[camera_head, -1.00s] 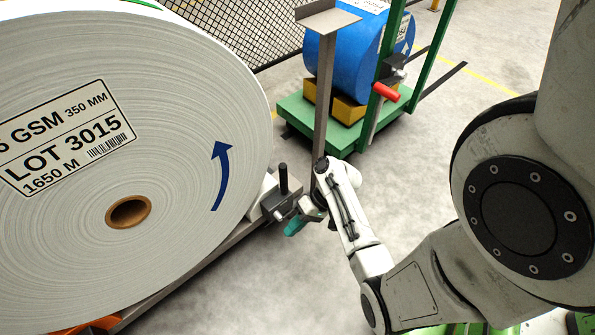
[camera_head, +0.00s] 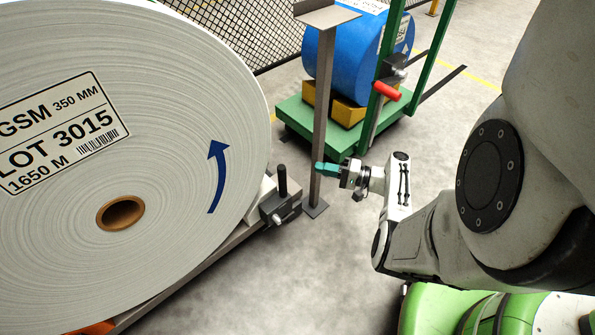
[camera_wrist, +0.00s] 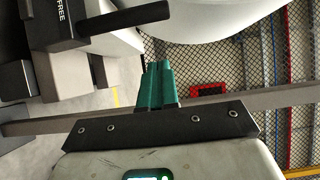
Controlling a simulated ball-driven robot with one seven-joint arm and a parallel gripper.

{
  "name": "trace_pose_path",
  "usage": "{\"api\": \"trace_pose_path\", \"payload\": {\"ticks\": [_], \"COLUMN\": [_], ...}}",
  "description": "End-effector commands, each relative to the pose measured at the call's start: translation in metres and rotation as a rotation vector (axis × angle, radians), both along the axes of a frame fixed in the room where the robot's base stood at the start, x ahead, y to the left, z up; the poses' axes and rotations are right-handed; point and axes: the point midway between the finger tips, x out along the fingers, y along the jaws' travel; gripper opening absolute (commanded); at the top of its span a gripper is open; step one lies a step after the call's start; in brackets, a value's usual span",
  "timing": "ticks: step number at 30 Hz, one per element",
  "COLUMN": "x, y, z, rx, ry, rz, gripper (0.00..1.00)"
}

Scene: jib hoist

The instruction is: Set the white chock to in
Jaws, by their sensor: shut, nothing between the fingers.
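The white chock (camera_head: 266,188) sits against the right lower side of the big white paper roll (camera_head: 150,250). A dark block (camera_head: 274,209) with an upright black handle (camera_head: 283,181) stands beside it at the rail's end. In the wrist view the white chock (camera_wrist: 100,55) is at upper left, with the black handle (camera_wrist: 115,20) across it. My gripper (camera_head: 322,168) has teal fingers, closed together and empty. It is right of the handle and apart from it, overlapping the grey post in the picture. Its fingertips (camera_wrist: 155,70) point toward the roll in the wrist view.
A grey post (camera_head: 319,120) with a floor plate stands close to my gripper. Behind it is a green cart (camera_head: 300,112) carrying a blue roll (camera_head: 345,55). A red-handled lever (camera_head: 386,91) is on its frame. Bare floor lies below my gripper.

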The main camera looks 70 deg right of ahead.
Motion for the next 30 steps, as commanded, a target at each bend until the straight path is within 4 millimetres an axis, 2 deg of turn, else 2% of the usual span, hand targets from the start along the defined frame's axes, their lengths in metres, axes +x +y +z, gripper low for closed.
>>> {"api": "trace_pose_path", "payload": {"ticks": [7,12,18,30], "x": [0.049,0.066,0.075,0.078], "y": [0.002,0.019,0.029,0.031], "z": [-0.002,-0.001,-0.001,0.000], "rx": [0.000,0.001,0.000,0.001], "ry": [0.001,0.002,0.001,0.001], "rz": [0.005,0.002,0.001,0.002], "gripper": [0.00,0.00,0.00,0.00]}}
